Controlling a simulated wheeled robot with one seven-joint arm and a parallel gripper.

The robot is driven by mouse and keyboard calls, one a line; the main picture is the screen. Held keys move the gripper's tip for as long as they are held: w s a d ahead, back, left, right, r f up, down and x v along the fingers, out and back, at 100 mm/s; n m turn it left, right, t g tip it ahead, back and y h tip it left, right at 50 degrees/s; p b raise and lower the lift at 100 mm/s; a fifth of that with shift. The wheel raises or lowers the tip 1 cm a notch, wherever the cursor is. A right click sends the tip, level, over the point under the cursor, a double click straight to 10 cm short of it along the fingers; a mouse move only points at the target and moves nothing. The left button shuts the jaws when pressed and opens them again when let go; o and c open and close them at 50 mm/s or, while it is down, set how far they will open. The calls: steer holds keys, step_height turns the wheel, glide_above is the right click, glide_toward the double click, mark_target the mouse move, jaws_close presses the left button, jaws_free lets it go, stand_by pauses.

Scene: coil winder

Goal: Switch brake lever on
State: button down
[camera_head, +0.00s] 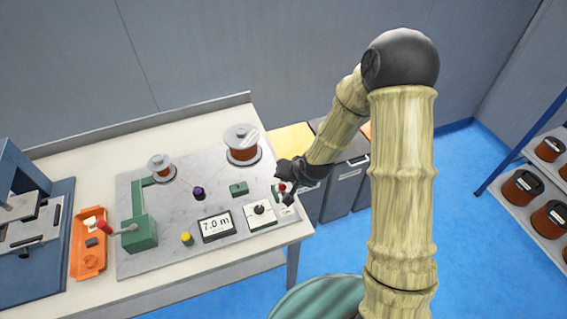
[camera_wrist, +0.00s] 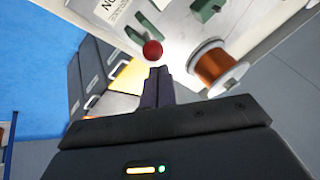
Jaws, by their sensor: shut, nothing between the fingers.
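The brake lever with a red ball knob (camera_head: 282,187) stands at the right end of the grey winder plate. In the wrist view the red knob (camera_wrist: 152,50) is just beyond my fingertips, with a green base part (camera_wrist: 150,24) behind it. My gripper (camera_head: 289,178) is at the lever in the head view and partly hides it. In the wrist view my gripper (camera_wrist: 158,71) has its two dark fingers together, with nothing between them. I cannot tell whether the fingertips touch the knob.
A copper spool (camera_head: 242,145) stands behind the lever. A white dial box (camera_head: 260,214), a "7.0 m" display (camera_head: 216,226) and a yellow button (camera_head: 187,239) are to its left. Grey bins (camera_head: 345,185) stand right of the table. An orange tray (camera_head: 91,255) is at the left.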

steer(key=shift+w+a+f, duration=0.1)
steer(key=shift+w+f, duration=0.1)
steer(key=shift+w, duration=0.3)
steer(key=shift+w+a+f, duration=0.1)
steer(key=shift+w+f, duration=0.1)
steer(key=shift+w, duration=0.25)
steer(key=shift+s+r, duration=0.1)
steer(key=shift+s, duration=0.05)
steer(key=d+p+v, duration=0.1)
steer(key=v, duration=1)
steer(key=shift+d, duration=0.45)
